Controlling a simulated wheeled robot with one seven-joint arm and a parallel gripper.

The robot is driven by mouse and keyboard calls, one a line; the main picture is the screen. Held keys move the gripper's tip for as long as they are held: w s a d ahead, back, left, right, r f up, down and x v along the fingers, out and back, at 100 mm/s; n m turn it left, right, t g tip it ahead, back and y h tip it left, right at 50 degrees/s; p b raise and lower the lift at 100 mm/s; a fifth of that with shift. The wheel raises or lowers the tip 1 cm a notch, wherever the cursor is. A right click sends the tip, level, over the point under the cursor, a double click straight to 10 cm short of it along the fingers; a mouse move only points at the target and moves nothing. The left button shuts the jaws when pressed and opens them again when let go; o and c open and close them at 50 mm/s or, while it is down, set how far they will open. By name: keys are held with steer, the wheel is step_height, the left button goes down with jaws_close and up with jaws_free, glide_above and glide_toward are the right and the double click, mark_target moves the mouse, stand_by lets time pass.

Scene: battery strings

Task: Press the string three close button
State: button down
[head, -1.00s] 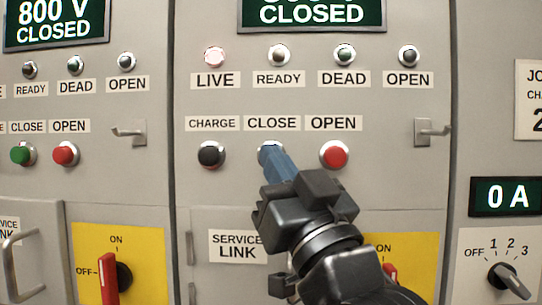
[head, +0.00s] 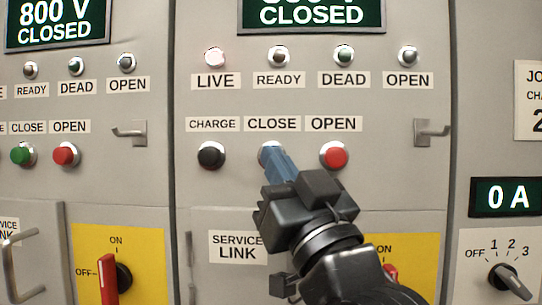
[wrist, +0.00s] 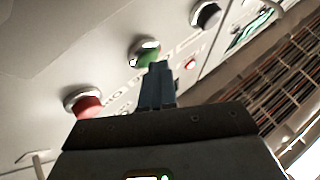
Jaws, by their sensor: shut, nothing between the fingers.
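The close button sits under the CLOSE label (head: 272,124) on the middle panel. In the head view my gripper's fingers hide nearly all of it. In the wrist view it is a green button (wrist: 147,55) in a metal ring. My gripper (head: 270,152) is shut and empty, its blue fingers pointing at the button. In the wrist view the fingertips (wrist: 157,66) overlap the button's lower edge; I cannot tell whether they touch it. The panel's display (head: 312,14) reads CLOSED, and its upper part is cut off. The LIVE lamp (head: 215,56) glows pale. No string number shows on this panel.
A black CHARGE button (head: 211,155) is left of my fingers and a red OPEN button (head: 334,155) is right. A hook handle (head: 430,132) juts out at the right. The left panel has its own green close button (head: 22,154). A rotary switch (head: 508,281) is far right.

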steer(key=shift+w+f, duration=0.1)
steer(key=s+p, duration=0.1)
steer(key=s, duration=0.5)
steer(key=shift+p, duration=0.4)
steer(key=shift+s+a, duration=0.1)
steer(key=s+d+f+m+g+h, duration=0.1)
steer(key=s+d+f+h, duration=0.3)
steer(key=f, duration=0.5)
steer(key=s+d+f+m+g+h, duration=0.1)
steer(key=s+d+f+m, duration=0.15)
steer(key=d+f, duration=0.45)
steer(key=s+d+f+m+h, duration=0.1)
steer(key=s+d+f+h, duration=0.25)
steer(key=f, duration=0.75)
steer(key=s+d+f+g+h, duration=0.1)
steer(key=s+d+f, duration=0.1)
steer(key=s, duration=0.6)
steer(key=s+d+f+m+g+h, duration=0.1)
steer(key=s+d+f+g, duration=0.1)
steer(key=s, duration=0.6)
steer(key=s+d+f+g+h, duration=0.1)
steer(key=s+d+f+g, duration=0.1)
steer(key=s+f, duration=0.3)
steer(key=s+d, duration=0.1)
steer(key=s, duration=0.2)
steer(key=shift+s+d+f+h, duration=0.2)
steer(key=shift+d+f+h, duration=0.1)
steer(key=shift+d+h, duration=0.05)
